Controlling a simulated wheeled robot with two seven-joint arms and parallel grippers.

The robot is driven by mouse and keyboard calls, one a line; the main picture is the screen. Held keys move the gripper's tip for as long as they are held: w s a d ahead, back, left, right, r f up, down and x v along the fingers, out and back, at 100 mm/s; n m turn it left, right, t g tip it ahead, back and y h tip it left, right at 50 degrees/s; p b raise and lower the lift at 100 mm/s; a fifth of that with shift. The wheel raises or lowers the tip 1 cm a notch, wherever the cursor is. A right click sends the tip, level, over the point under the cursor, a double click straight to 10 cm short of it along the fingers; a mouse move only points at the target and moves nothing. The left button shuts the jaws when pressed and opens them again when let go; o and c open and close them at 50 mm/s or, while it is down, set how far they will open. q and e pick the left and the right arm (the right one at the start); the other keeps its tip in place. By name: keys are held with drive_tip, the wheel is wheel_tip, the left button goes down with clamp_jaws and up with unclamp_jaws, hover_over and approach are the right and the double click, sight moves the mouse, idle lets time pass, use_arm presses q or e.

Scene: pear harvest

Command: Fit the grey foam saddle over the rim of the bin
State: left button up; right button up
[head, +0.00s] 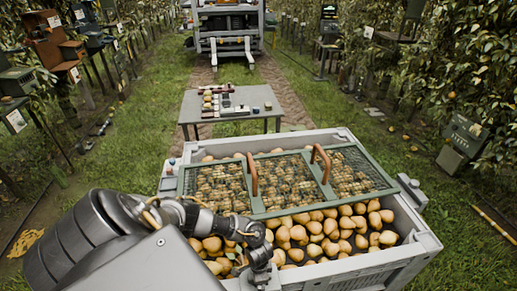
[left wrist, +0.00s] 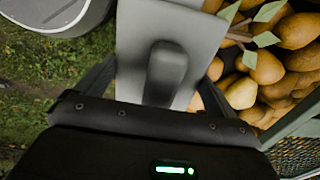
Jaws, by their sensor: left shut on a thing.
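The light grey bin (head: 415,243) is full of pears. My left gripper (head: 262,262) is low at the bin's near left side, beside the pears. In the left wrist view, a rounded dark grey piece (left wrist: 166,72), which looks like part of the foam saddle, lies between my fingers, and my left gripper is shut on it. Behind it is a broad light grey surface (left wrist: 180,25), with grass on its left and pears on its right. I cannot tell whether the saddle touches the rim. My right gripper is not in view.
A green mesh lid (head: 262,213) with two brown handles covers the far part of the bin. A grey block (head: 411,188) sits at the right rim. A grey table (head: 260,97) with small items stands beyond.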

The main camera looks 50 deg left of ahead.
use_arm(q)
drive_tip(key=shift+f, duration=0.3)
idle(0.7)
drive_tip(key=o, duration=0.6)
drive_tip(key=shift+o, duration=0.2)
wheel_tip(320, 180, up, 11)
drive_tip(key=p, duration=0.2)
drive_tip(key=shift+p, duration=0.35)
drive_tip(key=shift+f, duration=0.1)
